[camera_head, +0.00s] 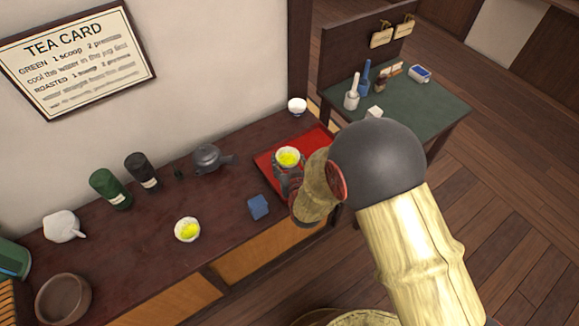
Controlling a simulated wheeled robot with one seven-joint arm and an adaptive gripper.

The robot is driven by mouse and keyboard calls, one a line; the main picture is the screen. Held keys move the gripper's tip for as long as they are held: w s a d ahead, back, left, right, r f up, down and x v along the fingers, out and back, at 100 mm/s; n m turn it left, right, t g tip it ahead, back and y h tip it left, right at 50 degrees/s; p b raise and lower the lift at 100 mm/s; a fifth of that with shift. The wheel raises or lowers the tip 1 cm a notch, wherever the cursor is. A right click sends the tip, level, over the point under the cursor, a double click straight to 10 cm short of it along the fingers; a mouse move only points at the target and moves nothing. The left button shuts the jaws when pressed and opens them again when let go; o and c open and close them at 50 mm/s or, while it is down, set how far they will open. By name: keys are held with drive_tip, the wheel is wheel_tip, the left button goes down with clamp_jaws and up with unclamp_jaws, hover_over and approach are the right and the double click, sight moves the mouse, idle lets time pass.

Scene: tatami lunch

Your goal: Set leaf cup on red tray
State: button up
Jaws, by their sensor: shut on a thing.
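A small pale cup with yellow-green inside (288,156), which looks like the leaf cup, is at my gripper (287,178). The gripper's fingers are shut around this cup. My arm comes in from the right and hides part of the tray. I cannot tell whether the cup touches the tray. A second similar cup with yellow-green inside (187,229) stands on the counter to the left.
A blue block (258,207) lies left of my gripper. A dark teapot (208,158) and green (110,188) and black (142,171) canisters stand along the wall. A green-topped table (425,105) is at the right back.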

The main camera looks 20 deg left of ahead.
sight(289, 162)
drive_tip(key=w+f, duration=0.2)
drive_tip(key=w+f+b, duration=0.1)
drive_tip(key=f, duration=0.1)
drive_tip(key=shift+a, duration=0.3)
drive_tip(key=shift+w+f+b, duration=0.15)
drive_tip(key=shift+f+b, duration=0.35)
drive_tip(key=shift+f, duration=0.4)
drive_tip(key=shift+w+f+b, duration=0.15)
drive_tip(key=shift+f+b, duration=0.35)
drive_tip(key=shift+f, duration=0.4)
drive_tip(key=shift+f, duration=0.25)
drive_tip(key=o, duration=1.2)
drive_tip(key=shift+c, duration=0.2)
drive_tip(key=shift+o, duration=0.7)
drive_tip(key=shift+r, duration=0.1)
drive_tip(key=shift+r, duration=0.2)
drive_tip(key=p+v, duration=0.3)
drive_tip(key=v, duration=0.9)
